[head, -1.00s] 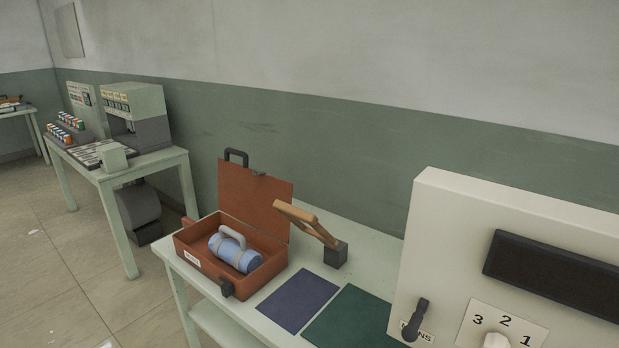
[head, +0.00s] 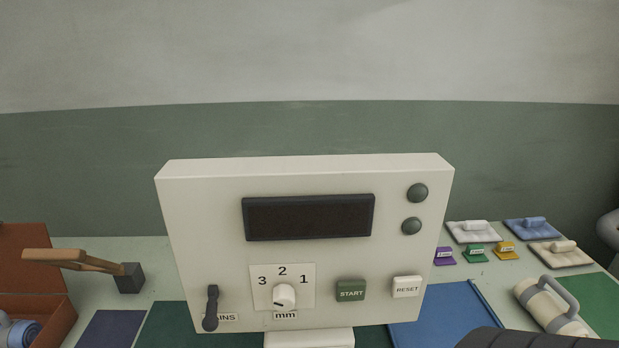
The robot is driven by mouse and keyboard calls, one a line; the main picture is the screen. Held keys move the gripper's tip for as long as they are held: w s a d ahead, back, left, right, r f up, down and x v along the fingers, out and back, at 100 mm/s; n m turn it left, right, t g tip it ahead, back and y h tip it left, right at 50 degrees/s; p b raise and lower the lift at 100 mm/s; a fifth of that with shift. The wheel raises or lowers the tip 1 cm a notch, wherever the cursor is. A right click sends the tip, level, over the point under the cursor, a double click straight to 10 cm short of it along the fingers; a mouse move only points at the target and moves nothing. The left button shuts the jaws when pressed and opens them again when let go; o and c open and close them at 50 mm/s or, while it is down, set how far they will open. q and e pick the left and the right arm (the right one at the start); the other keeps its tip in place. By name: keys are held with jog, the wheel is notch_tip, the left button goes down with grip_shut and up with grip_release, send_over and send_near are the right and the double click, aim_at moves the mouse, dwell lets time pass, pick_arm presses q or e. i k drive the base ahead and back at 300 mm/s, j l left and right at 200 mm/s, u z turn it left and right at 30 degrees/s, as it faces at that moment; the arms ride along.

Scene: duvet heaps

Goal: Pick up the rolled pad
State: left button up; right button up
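Two rolled pads with handles show in the head view. A cream rolled pad (head: 543,303) with a grey handle lies on the table at the lower right, beside a green mat. A blue rolled pad (head: 20,334) lies in an open brown case (head: 52,322) at the lower left, cut off by the picture edge. Neither gripper can be made out. A dark ribbed shape at the bottom right edge hides part of the table in front of the cream roll; I cannot tell what it is.
A cream control box (head: 210,220) with a dark screen, knob and buttons stands in the middle. Small flat pads with grips (head: 475,231) and coloured tags (head: 475,254) lie at the back right.

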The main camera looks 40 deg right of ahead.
aim_at(544, 308)
jog(key=z, duration=2.8)
jog(key=l, duration=0.3)
